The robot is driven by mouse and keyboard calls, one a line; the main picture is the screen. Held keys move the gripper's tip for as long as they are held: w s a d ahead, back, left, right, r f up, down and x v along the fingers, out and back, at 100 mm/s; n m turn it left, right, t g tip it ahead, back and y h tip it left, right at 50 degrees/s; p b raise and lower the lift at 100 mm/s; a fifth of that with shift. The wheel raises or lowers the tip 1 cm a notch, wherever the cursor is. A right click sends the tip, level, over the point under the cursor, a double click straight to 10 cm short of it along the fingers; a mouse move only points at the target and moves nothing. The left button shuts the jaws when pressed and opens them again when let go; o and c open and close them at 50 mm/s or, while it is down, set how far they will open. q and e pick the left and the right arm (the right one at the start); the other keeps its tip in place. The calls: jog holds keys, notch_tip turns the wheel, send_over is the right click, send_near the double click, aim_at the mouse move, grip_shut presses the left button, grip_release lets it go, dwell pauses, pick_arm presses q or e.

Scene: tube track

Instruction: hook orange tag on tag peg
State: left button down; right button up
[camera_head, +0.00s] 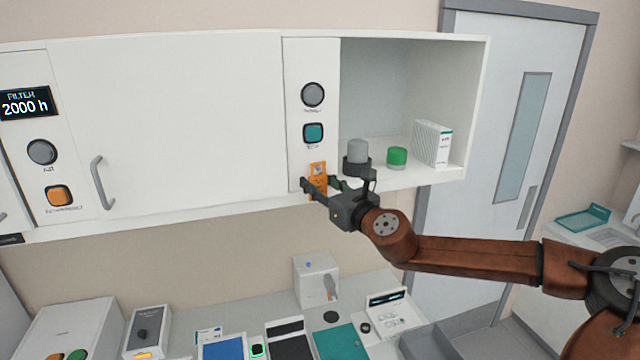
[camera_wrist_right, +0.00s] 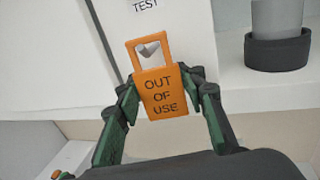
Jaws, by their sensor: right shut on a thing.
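The orange tag (camera_head: 318,172) is upright in front of the lower part of the cabinet's white button panel. In the right wrist view the tag (camera_wrist_right: 160,100) reads OUT OF USE and has a rectangular opening at its top. A small grey peg (camera_wrist_right: 149,50) shows within that opening; I cannot tell whether the tag is around it or only in front of it. My right gripper (camera_head: 322,186) is shut on the tag's lower part, with a green-and-black finger on each side (camera_wrist_right: 163,88). My left gripper is not in view.
A grey cylinder in a dark holder (camera_head: 358,152) stands on the open shelf, close to my right gripper. A green-capped jar (camera_head: 397,156) and a white box (camera_head: 431,143) stand beside it. The teal TEST button (camera_head: 313,132) is above the tag. The counter below is crowded.

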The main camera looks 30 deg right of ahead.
jog(key=shift+w+f, duration=0.35)
jog(key=shift+w, duration=0.1)
grip_shut()
jog(key=o, duration=0.6)
grip_release()
jog(key=o, duration=0.5)
jog(key=shift+s+r, duration=0.15)
jog(key=shift+c, duration=0.2)
jog(key=shift+o, duration=0.8)
jog(key=shift+s, duration=0.1)
